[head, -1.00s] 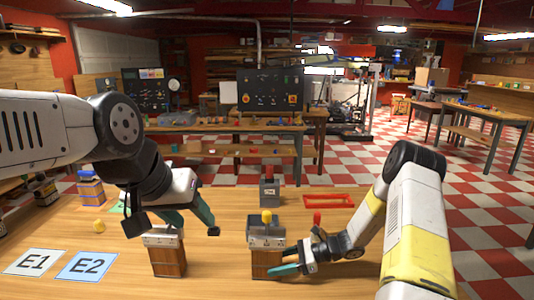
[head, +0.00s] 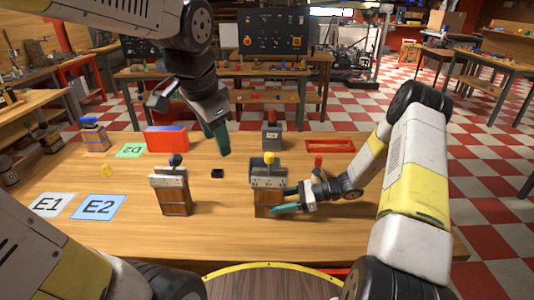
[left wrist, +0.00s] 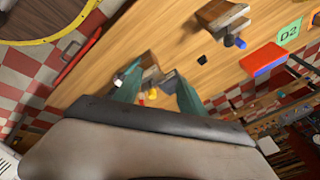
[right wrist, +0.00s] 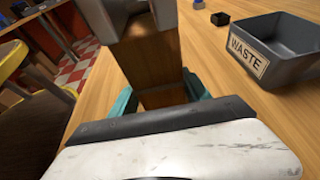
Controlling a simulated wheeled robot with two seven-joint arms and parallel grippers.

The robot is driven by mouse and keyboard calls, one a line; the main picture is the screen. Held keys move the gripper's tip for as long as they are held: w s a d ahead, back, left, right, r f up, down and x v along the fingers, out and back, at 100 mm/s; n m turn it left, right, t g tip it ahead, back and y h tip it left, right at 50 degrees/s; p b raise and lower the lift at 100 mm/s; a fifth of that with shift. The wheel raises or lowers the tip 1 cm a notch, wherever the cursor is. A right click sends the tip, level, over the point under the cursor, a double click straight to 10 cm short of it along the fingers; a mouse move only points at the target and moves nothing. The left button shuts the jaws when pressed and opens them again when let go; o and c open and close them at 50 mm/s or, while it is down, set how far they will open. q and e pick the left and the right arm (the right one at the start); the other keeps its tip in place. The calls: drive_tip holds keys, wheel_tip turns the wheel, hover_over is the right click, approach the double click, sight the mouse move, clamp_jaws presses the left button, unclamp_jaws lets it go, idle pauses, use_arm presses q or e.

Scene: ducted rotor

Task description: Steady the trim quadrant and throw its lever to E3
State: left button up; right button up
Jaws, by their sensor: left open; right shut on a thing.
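A quadrant with a wooden base (head: 268,203), a grey top and a yellow lever knob (head: 269,158) stands upright on the table, right of centre. My right gripper (head: 283,199) is shut on its base from the right; the right wrist view shows the wood (right wrist: 155,65) between the fingers. A similar quadrant with a dark blue knob (head: 174,193) stands untouched to the left. My left gripper (head: 214,132) is open and empty above the table, behind and left of the yellow-knobbed quadrant. The left wrist view shows the yellow knob (left wrist: 153,94) between its fingers, some way off.
A grey WASTE bin (right wrist: 285,55) stands close behind the held quadrant. A grey box with a red knob (head: 271,136), a red tray (head: 330,146) and a red-and-blue block (head: 167,139) lie further back. Cards E1 (head: 48,205), E2 (head: 97,207) and D2 (head: 130,150) lie left.

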use_arm(q)
drive_tip(key=w+d+f+m+g+y, duration=0.1)
drive_tip(key=w+d+f+m+y, duration=0.15)
drive_tip(key=w+d+m, duration=0.65)
drive_tip(key=m+y, duration=0.1)
drive_tip(key=m, duration=0.7)
approach(267, 161)
drive_tip(key=w, duration=0.2)
drive_tip(key=x, duration=1.1)
drive_tip(key=shift+f, duration=0.4)
clamp_jaws()
